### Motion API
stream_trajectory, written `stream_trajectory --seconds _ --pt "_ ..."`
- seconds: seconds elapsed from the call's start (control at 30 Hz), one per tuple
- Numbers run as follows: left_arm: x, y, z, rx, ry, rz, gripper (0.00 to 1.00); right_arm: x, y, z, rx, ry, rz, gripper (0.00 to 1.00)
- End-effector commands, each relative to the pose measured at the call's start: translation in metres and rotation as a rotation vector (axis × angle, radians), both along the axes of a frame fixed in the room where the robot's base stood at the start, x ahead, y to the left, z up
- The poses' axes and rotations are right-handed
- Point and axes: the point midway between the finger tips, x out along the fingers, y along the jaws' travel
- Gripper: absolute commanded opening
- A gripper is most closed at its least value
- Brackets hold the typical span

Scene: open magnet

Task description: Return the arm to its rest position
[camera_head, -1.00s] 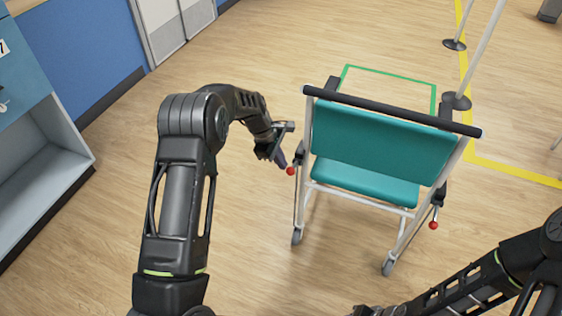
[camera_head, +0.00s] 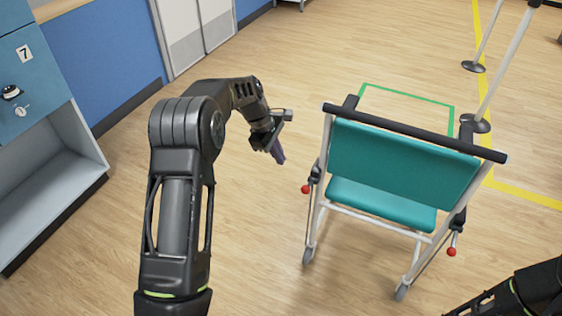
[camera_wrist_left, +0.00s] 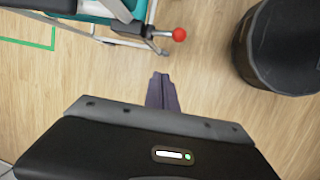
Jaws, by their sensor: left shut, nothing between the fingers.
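My left arm (camera_head: 178,190) comes up from the lower left in the head view and bends over toward the middle. My left gripper (camera_head: 280,156) hangs above the wood floor, left of the teal wheelchair (camera_head: 395,160) and apart from it. In the left wrist view the left gripper (camera_wrist_left: 162,82) is shut and empty, with its dark fingers together over bare floor. My right arm (camera_head: 515,300) shows only in part at the bottom right; its gripper is not clearly visible.
The wheelchair's red-knobbed lever (camera_head: 306,189) is near my left gripper. A blue locker (camera_head: 35,90) with an open grey compartment stands at the left. A green floor outline (camera_head: 400,92) and posts (camera_head: 505,62) lie beyond the chair.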

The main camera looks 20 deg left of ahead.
Motion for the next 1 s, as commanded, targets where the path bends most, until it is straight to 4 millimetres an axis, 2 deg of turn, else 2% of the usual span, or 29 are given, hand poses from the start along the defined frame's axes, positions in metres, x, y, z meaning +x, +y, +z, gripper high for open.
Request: stream_trajectory --seconds 0.47,0.63,0.73,0.8,0.87,0.9,0.97,1.0 --pt "0.000 0.000 0.000 0.002 -0.004 -0.010 0.00 0.000 0.000 0.000 0.000 0.000 0.000 0.36" --pt "0.019 0.012 -0.004 0.083 -0.120 -0.114 0.00 0.000 0.000 0.000 0.000 0.000 0.000 0.36" --pt "0.019 0.011 -0.034 0.176 -0.202 -0.252 0.00 0.000 0.000 0.000 0.000 0.000 -0.001 0.36" --pt "0.006 -0.004 -0.069 0.242 -0.246 -0.395 0.00 0.000 0.000 0.003 0.000 0.000 -0.001 0.36" --pt "-0.017 -0.026 -0.102 0.291 -0.277 -0.540 0.00 0.000 0.000 0.008 0.000 0.001 -0.002 0.36" --pt "-0.036 -0.043 -0.121 0.314 -0.295 -0.635 0.00 0.000 0.000 0.011 0.000 0.001 -0.002 0.36" --pt "-0.068 -0.070 -0.145 0.339 -0.320 -0.774 0.00 0.000 0.000 0.017 0.000 0.002 -0.002 0.36" --pt "-0.092 -0.090 -0.158 0.345 -0.335 -0.860 0.00 0.000 0.000 0.020 0.000 0.002 -0.002 0.36"
